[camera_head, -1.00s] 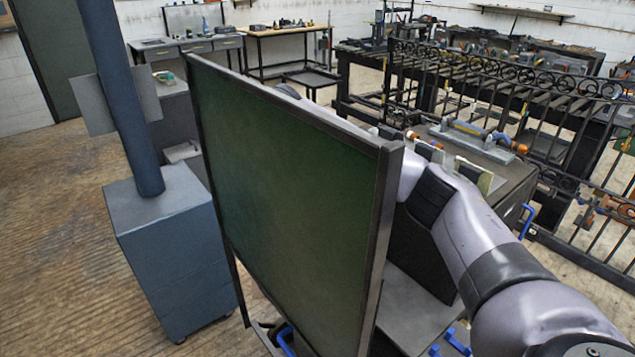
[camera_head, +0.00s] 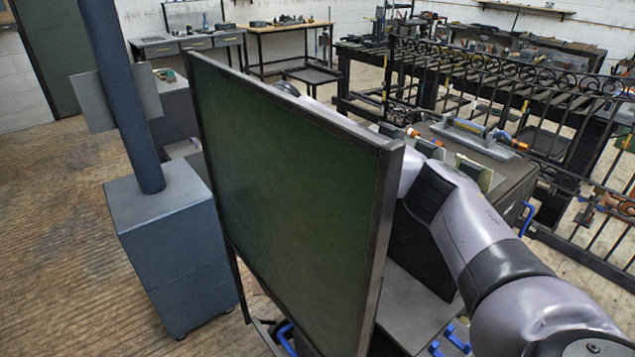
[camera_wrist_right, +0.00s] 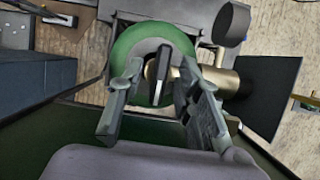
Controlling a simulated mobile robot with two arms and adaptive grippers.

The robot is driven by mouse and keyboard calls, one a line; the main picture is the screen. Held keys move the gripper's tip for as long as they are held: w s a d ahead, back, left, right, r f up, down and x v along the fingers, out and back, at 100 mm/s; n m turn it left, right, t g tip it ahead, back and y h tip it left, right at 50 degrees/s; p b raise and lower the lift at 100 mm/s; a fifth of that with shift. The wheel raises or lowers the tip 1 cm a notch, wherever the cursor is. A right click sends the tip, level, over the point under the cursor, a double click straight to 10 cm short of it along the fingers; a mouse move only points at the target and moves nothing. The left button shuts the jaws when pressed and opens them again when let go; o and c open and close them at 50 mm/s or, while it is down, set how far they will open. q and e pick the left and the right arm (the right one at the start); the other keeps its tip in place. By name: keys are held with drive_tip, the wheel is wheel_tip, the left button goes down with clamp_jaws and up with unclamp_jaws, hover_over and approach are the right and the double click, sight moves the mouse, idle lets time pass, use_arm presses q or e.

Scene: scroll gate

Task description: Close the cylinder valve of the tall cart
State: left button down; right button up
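In the right wrist view, a round green cylinder top (camera_wrist_right: 126,50) is seen from above. A brass valve body (camera_wrist_right: 218,80) sticks out to the right over it. A black lever-like handle (camera_wrist_right: 162,62) stands over the cylinder. My right gripper (camera_wrist_right: 160,80) is open, with one finger on each side of the handle; I cannot tell whether either finger touches it. In the head view my right arm reaches behind a green panel, which hides the right gripper, the cylinder and its cart. My left gripper is in neither view.
The large dark-framed green panel (camera_head: 285,190) stands close in front. A blue-grey cabinet (camera_head: 170,250) with a post (camera_head: 122,95) is at left. A dark bench (camera_head: 490,150) with tools and an iron gate (camera_head: 590,185) are at right. Wooden floor (camera_head: 60,240) is free at left.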

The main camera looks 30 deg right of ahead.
wheel_tip(320, 180, up, 10)
idle(0.7)
idle(0.5)
